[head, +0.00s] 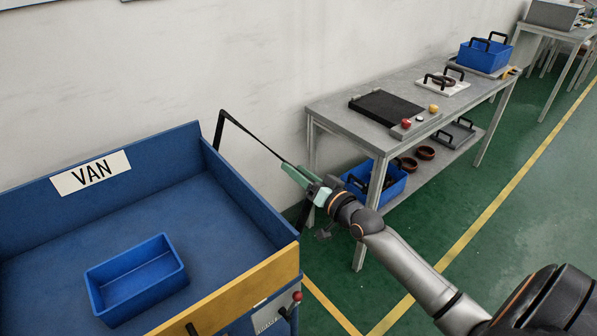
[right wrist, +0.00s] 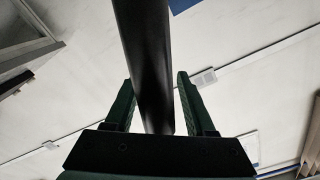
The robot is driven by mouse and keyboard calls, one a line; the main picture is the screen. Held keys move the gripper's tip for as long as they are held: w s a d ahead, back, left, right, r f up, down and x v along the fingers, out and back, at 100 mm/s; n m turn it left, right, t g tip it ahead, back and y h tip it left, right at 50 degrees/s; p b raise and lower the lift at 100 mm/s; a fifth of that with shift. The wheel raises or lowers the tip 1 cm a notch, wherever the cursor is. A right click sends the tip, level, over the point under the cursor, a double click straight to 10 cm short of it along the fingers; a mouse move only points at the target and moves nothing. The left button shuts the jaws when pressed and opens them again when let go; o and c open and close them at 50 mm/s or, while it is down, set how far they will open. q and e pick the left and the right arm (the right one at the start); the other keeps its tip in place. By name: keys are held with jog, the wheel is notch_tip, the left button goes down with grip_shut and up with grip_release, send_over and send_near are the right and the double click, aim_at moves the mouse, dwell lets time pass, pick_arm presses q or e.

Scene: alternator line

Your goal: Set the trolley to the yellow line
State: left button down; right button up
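My right gripper (head: 300,174) is at the handle's bar. In the right wrist view the black bar (right wrist: 146,60) runs between the two fingers, with a narrow gap showing on each side. A yellow line (head: 505,192) runs along the green floor; a shorter yellow line (head: 328,305) lies near the trolley. My left gripper is out of view.
A blue bin (head: 118,292) sits in the trolley. A grey table (head: 340,112) against the wall holds a black mat (head: 386,107) and parts; a blue crate (head: 388,188) is on its lower shelf. The floor at right is clear beyond my right arm.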

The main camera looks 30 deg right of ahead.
grip_shut()
dwell(1.2)
